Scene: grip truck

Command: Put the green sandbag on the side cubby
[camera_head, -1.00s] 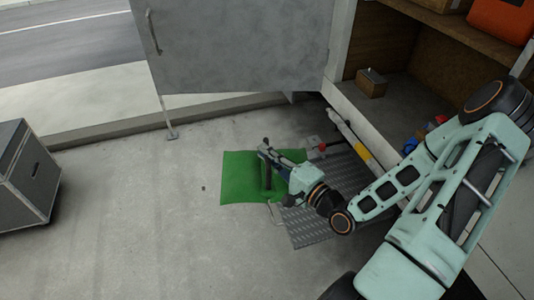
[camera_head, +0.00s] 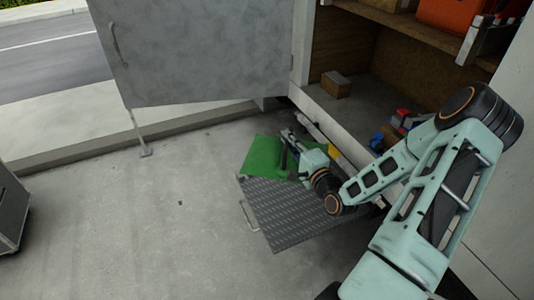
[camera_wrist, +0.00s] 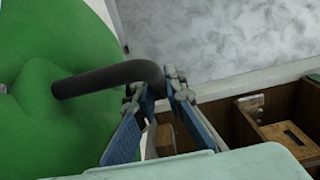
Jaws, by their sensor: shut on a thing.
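The green sandbag (camera_head: 262,154) shows in the head view beside the truck, in front of the far edge of a ribbed metal plate. In the wrist view the bag (camera_wrist: 40,120) fills the left side, with its dark curved handle (camera_wrist: 105,78) standing out. My gripper (camera_wrist: 158,90) is shut on that handle; in the head view my gripper (camera_head: 290,142) is above the bag. How far the bag is off the ground, I cannot tell. The side cubby (camera_head: 362,102) is the open lower compartment in the truck's side, right of the bag.
A small wooden box (camera_head: 336,85) stands in the cubby's far part, and red and blue items (camera_head: 400,120) lie nearer my arm. The grey door (camera_head: 200,50) hangs open at the back. The ribbed plate (camera_head: 290,215) lies below. Open concrete is at left.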

